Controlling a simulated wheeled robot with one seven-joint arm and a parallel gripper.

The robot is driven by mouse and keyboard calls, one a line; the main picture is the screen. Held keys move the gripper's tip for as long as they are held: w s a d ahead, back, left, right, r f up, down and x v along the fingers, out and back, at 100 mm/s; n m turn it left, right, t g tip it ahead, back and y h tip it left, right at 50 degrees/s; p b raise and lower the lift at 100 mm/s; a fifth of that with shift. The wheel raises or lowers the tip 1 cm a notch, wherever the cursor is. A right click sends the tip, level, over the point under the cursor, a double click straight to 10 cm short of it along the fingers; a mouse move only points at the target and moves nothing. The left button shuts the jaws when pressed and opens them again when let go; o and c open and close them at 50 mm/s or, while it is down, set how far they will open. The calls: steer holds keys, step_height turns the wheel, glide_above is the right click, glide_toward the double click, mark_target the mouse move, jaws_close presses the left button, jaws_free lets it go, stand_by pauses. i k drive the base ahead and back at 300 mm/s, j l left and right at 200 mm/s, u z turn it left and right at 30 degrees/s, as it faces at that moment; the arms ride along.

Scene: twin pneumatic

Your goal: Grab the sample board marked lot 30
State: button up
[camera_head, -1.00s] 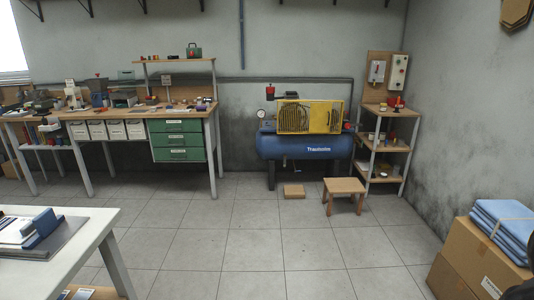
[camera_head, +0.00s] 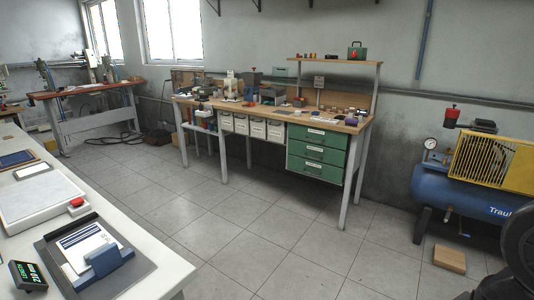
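I cannot make out a board marked lot 30 at this size. On the white table (camera_head: 165,263) at the lower left, a white sheet or board with blue stripes (camera_head: 85,246) lies on a dark grey mat (camera_head: 125,276). A blue block-shaped holder (camera_head: 106,264) sits over its near right part. Flat framed panels, one dark blue (camera_head: 17,159), lie farther back on the same table. My gripper is not in view; a dark rounded part at the right edge seems to be of my own arm.
A small dark display (camera_head: 28,276) and a red button (camera_head: 76,203) are on the white table. A long workbench (camera_head: 350,126) with green drawers (camera_head: 318,153) stands along the wall. A blue compressor (camera_head: 450,192) and a wooden block (camera_head: 449,259) are at right. The tiled floor between is clear.

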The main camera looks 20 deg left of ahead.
mark_target(77, 248)
steer(key=i+u, duration=0.2)
steer(key=u, duration=0.25)
steer(key=i+l+u, duration=0.15)
steer(key=u, duration=0.25)
steer(key=i+l+u, duration=0.2)
steer(key=u, duration=0.25)
steer(key=i+l+u, duration=0.15)
steer(key=u, duration=0.25)
steer(key=l+u, duration=0.45)
steer(key=i+l+u, duration=0.2)
steer(key=u, duration=0.25)
steer(key=i+l+u, duration=0.15)
steer(key=l+u, duration=0.3)
steer(key=i+l+u, duration=0.1)
steer(key=l+u, duration=0.2)
steer(key=u, duration=0.15)
